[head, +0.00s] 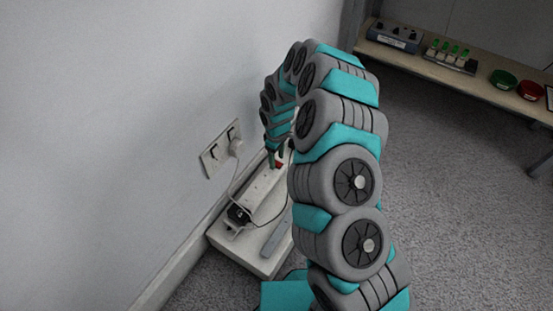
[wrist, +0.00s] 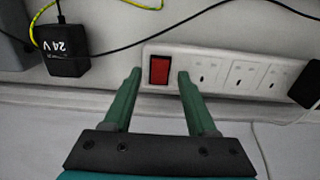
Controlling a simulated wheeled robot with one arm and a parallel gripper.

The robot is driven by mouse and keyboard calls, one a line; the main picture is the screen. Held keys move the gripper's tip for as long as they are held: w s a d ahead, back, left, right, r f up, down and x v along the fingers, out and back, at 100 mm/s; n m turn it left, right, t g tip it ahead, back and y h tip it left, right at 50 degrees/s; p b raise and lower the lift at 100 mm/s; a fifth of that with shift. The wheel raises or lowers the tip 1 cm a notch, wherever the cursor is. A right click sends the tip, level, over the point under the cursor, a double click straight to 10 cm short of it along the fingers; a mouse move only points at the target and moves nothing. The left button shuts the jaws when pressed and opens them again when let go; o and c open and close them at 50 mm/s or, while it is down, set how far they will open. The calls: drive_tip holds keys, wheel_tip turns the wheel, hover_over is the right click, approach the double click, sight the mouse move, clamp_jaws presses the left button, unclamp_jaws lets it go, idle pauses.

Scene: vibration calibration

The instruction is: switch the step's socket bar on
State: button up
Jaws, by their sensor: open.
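The white socket bar (wrist: 215,72) lies along the wall side in the wrist view, and it also shows on the step (head: 262,196) in the head view. Its red rocker switch (wrist: 159,70) is at the bar's left end in the wrist view. The switch's on or off position cannot be told. My gripper (wrist: 159,75) is open and empty, with its green fingers either side of the switch. Whether the fingertips touch the bar cannot be told. In the head view my gripper (head: 277,155) is over the bar's far end, partly hidden by my arm.
A black 24 V adapter (wrist: 66,50) sits left of the bar, with a black cable and a yellow-green cable nearby. A black plug (wrist: 306,84) is in the bar's right part. A shelf (head: 455,76) stands at the back right.

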drive_tip(key=shift+f, duration=0.35)
clamp_jaws()
idle(0.4)
